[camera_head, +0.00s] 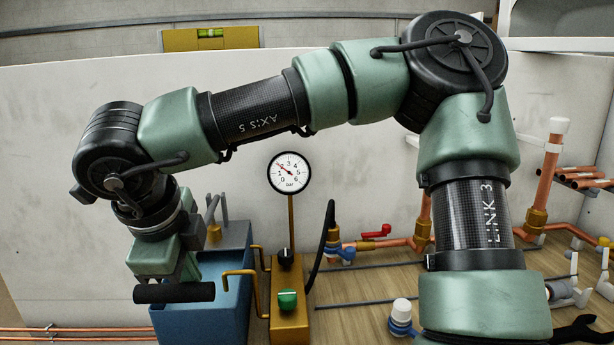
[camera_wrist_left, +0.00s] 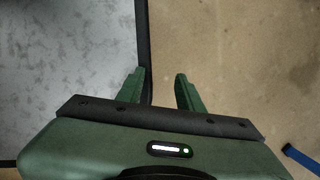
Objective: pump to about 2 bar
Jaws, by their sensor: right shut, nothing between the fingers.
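The pump has a blue tank (camera_head: 228,300) and a brass block (camera_head: 290,320) beside it. The black grip of the pump handle (camera_head: 172,293) lies level in front of the tank's left side. The round white gauge (camera_head: 289,172) stands on a brass stem; its needle points to the upper left, roughly between 1 and 2 bar, too small to read exactly. A black knob (camera_head: 285,257) and a green knob (camera_head: 287,299) sit on the brass block. My right gripper (camera_head: 180,272) is shut and empty, just above the black grip; contact is unclear. My left gripper (camera_wrist_left: 160,88) is open and empty.
A white wall panel (camera_head: 60,130) stands behind. Copper pipes with a red-handled valve (camera_head: 376,232) run to the right. A white-capped blue valve (camera_head: 402,315) and a black wrench (camera_head: 582,330) are near the front right. A yellow spirit level (camera_head: 210,39) is at the back.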

